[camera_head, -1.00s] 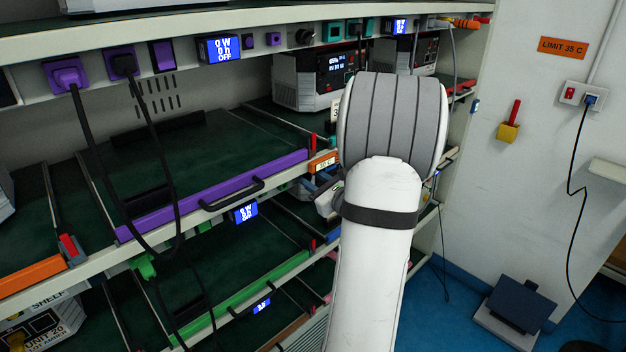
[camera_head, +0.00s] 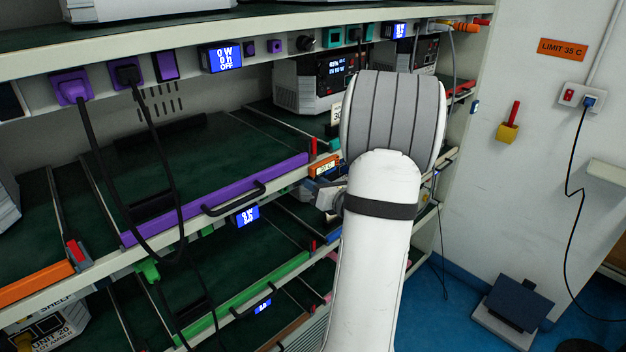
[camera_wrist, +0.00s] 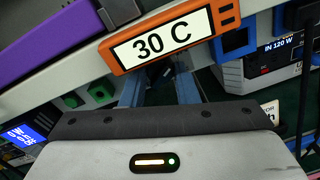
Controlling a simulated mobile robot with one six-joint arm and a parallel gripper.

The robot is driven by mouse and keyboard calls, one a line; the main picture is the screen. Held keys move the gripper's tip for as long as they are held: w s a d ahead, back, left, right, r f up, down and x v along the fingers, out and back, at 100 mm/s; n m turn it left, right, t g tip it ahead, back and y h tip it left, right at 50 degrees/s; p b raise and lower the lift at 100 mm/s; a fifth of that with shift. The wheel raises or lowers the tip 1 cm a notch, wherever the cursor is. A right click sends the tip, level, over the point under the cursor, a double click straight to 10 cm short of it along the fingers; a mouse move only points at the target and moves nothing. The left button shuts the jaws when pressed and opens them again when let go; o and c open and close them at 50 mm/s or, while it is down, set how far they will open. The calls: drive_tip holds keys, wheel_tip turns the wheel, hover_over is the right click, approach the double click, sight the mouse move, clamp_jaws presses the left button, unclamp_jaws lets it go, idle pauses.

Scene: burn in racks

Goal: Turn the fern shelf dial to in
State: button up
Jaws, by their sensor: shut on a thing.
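The fern shelf appears to be the green-edged shelf (camera_head: 250,285) below the purple one in the head view. Its rail display (camera_head: 246,215) is lit blue, and green sockets (camera_wrist: 85,96) show on that rail in the wrist view. My gripper (camera_wrist: 160,88) reaches in at that rail, right of the green sockets, below an orange-framed "30 C" label (camera_wrist: 165,42). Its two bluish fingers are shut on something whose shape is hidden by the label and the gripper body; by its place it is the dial. The dial's pointer and marks cannot be seen.
The purple shelf edge (camera_head: 215,200) with its black handle lies just above and left of my gripper. Black cables (camera_head: 105,170) hang across the shelves at left. A blue-framed socket (camera_wrist: 235,38) is close right of the label.

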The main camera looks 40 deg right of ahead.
drive_tip(key=shift+m, duration=0.5)
drive_tip(key=o, duration=1)
drive_tip(key=shift+c, duration=0.2)
drive_tip(key=s+b, duration=0.1)
drive_tip(key=s, duration=0.6)
drive_tip(key=shift+s+r+b, duration=0.15)
drive_tip(key=shift+s+b, duration=0.2)
drive_tip(key=shift+s, duration=0.05)
drive_tip(key=shift+d, duration=0.1)
